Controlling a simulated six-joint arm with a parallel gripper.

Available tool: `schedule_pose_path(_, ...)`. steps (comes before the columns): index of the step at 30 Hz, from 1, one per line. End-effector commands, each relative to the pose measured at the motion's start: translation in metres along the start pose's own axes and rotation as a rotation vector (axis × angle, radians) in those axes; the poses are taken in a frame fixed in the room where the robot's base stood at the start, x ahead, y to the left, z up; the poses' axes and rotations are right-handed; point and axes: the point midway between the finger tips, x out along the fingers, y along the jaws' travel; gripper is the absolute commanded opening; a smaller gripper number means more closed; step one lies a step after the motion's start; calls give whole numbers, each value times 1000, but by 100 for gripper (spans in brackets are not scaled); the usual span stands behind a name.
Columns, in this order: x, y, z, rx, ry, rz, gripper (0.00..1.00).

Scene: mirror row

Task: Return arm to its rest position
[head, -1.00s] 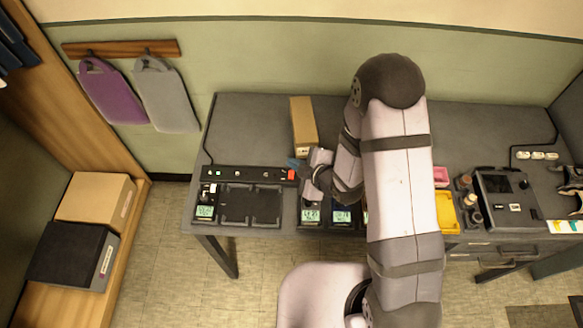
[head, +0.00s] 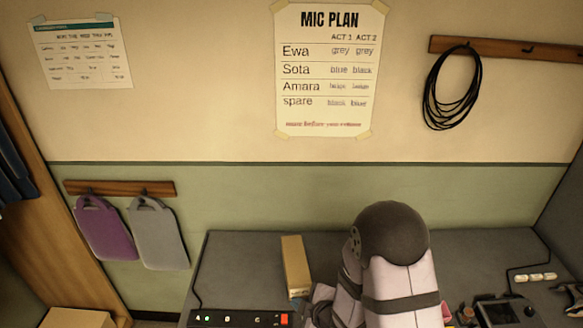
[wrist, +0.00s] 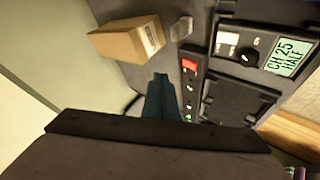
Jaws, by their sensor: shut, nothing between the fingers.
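My gripper (wrist: 160,90) shows in the wrist view as dark teal fingers, closed together with nothing between them. It hangs over the grey desk (wrist: 118,80), beside the black power strip (wrist: 188,90) with its red switch. A cardboard box (wrist: 128,38) lies on the desk near the fingertips' side. In the head view, my arm rises in front of the desk (head: 240,265), bent at its dark, rounded elbow. The gripper end is mostly cut off at the bottom edge there, near the strip (head: 240,318) and the box (head: 296,266).
In the head view a MIC PLAN sheet (head: 326,70), coiled cable (head: 452,88), purple bag (head: 104,230) and grey bag (head: 160,235) hang on the wall.

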Motion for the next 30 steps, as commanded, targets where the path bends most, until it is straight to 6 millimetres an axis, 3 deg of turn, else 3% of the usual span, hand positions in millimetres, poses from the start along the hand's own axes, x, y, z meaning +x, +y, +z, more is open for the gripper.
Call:
schedule_pose_path(6, -50, 21, 41, 297, -249, -31, 0)
schedule_pose_path(13, -130, 10, 73, 716, -522, -59, 0)
schedule_pose_path(21, -213, -30, 73, 1136, -753, -99, 0)
schedule_pose_path(25, -236, -45, 68, 1248, -815, -117, 0)
schedule_pose_path(30, -248, -54, 64, 1307, -850, -129, 0)
